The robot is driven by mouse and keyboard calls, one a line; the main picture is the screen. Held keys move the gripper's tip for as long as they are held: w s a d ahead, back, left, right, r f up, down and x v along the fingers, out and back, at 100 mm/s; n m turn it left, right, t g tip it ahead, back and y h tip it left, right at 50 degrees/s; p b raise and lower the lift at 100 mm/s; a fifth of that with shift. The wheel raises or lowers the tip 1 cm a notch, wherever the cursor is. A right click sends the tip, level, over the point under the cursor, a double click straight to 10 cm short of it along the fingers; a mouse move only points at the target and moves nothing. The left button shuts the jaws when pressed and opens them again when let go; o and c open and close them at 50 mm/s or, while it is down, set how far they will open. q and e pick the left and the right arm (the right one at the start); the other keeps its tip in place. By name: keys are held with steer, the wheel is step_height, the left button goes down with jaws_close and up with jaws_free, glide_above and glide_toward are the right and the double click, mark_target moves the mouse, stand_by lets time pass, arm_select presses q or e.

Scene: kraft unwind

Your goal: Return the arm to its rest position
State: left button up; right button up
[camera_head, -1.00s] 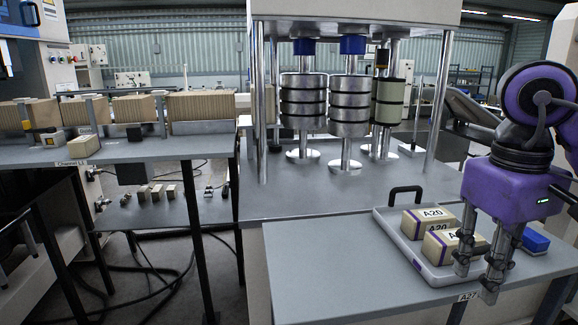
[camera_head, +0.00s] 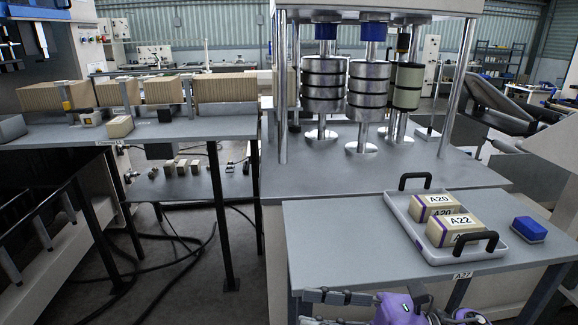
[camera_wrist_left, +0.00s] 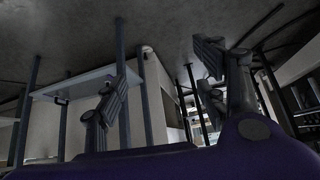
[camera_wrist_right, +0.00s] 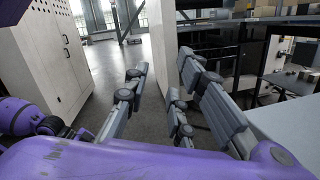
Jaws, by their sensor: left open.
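My right gripper (camera_head: 308,308) is low at the bottom edge of the head view, in front of the side table, with its fingers pointing left. In the right wrist view its fingers (camera_wrist_right: 161,66) are apart with nothing between them. My left gripper (camera_wrist_left: 162,52) shows only in the left wrist view; its fingers are spread and empty, among table legs and dark floor. The tray (camera_head: 412,232) lies on the side table (camera_head: 335,235) with kraft blocks labelled A20 (camera_head: 433,203) and A22 (camera_head: 458,228) in it. No gripper touches it.
A blue block (camera_head: 529,229) lies right of the tray. The machine with stacked metal rings (camera_head: 323,85) stands behind. A bench with rows of kraft pieces (camera_head: 140,91) is at the left. Cables lie on the floor. A white cabinet (camera_wrist_right: 50,45) shows in the right wrist view.

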steer(key=d+f+m+t+h+p, duration=0.2)
steer(key=d+f+m+t+h, duration=0.4)
steer(key=m, duration=0.9)
steer(key=d+f+m+t+h+p, duration=0.1)
steer(key=d+f+m+t+h, duration=0.6)
steer(key=m, duration=0.9)
arm_select(q)
step_height(320, 180, up, 7)
steer(key=w+p, duration=0.2)
steer(key=shift+w+d+t, duration=0.15)
steer(key=shift+w+t, duration=0.25)
arm_select(e)
steer(key=s+d+f+m+g+h, duration=0.2)
steer(key=s+f+m+g+h, duration=0.3)
steer(key=s+f+m, duration=1.2)
steer(key=s+f+g, duration=0.1)
steer(key=s+f, duration=0.2)
steer(key=s, duration=0.1)
steer(key=shift+s+f+m+h, duration=0.15)
steer(key=shift+f+m+h, duration=0.15)
steer(key=shift+m+h, duration=0.1)
arm_select(q)
steer(key=shift+f, duration=0.1)
